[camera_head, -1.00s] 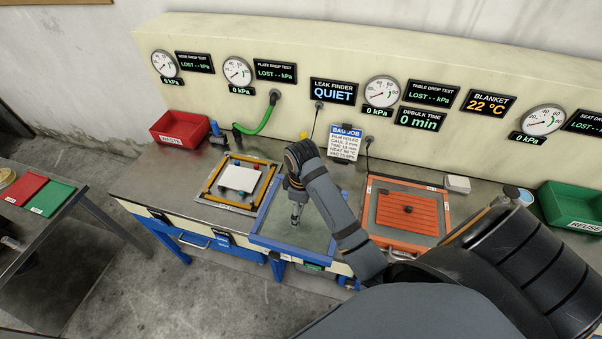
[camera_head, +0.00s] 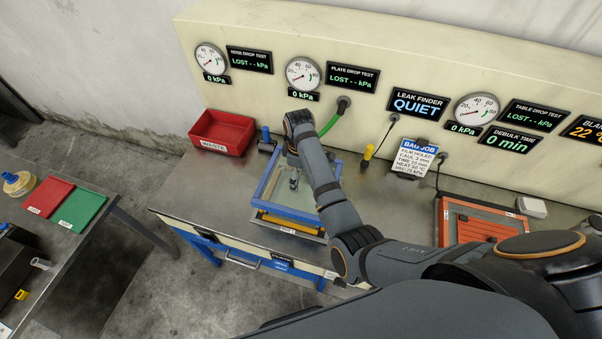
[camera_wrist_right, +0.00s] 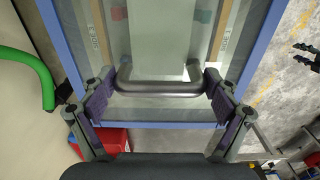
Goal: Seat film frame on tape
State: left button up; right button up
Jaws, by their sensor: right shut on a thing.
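The film frame (camera_head: 264,183) is blue with a clear film. My right gripper (camera_head: 294,181) is shut on its metal handle, which shows between the fingers in the right wrist view (camera_wrist_right: 165,88). The frame is over the plate at the bench's left end. Yellow tape (camera_head: 290,225) shows past its near edge; tan strips (camera_wrist_right: 222,35) and a pale sheet (camera_wrist_right: 163,38) show through the film. I cannot tell whether frame and tape touch. A small dark gripper, seemingly my left one (camera_wrist_right: 305,54), is at the right wrist view's edge; its opening is unclear.
A red waste bin (camera_head: 222,132) and a green hose (camera_head: 332,122) stand behind the plate. An orange mat (camera_head: 478,225) lies farther right, with bare bench (camera_head: 385,195) between. A side table with red (camera_head: 47,196) and green (camera_head: 80,209) mats is left.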

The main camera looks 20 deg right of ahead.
aim_at(300, 181)
jog(key=shift+d+r, duration=0.1)
jog(key=shift+f, duration=0.5)
notch_tip(300, 181, down, 4)
jog(key=shift+w+r+b, duration=0.1)
jog(key=shift+r+b, duration=0.05)
jog(key=shift+b, duration=0.45)
pick_arm(q)
jog(key=shift+w+a+f+b, duration=0.15)
jog(key=shift+w+a+f, duration=0.1)
jog(key=shift+f, duration=0.2)
jog(key=shift+w+a+f+b, duration=0.15)
jog(key=shift+w+f, duration=0.05)
jog(key=shift+f, duration=0.25)
pick_arm(e)
jog(key=shift+f, duration=0.8)
pick_arm(q)
jog(key=shift+s+d, duration=0.1)
jog(key=shift+d, duration=0.05)
jog(key=shift+r, duration=0.15)
pick_arm(e)
jog(key=shift+r+p, duration=0.1)
jog(key=shift+p, duration=0.4)
pick_arm(q)
jog(key=shift+r, duration=0.35)
pick_arm(e)
jog(key=shift+f, duration=0.7)
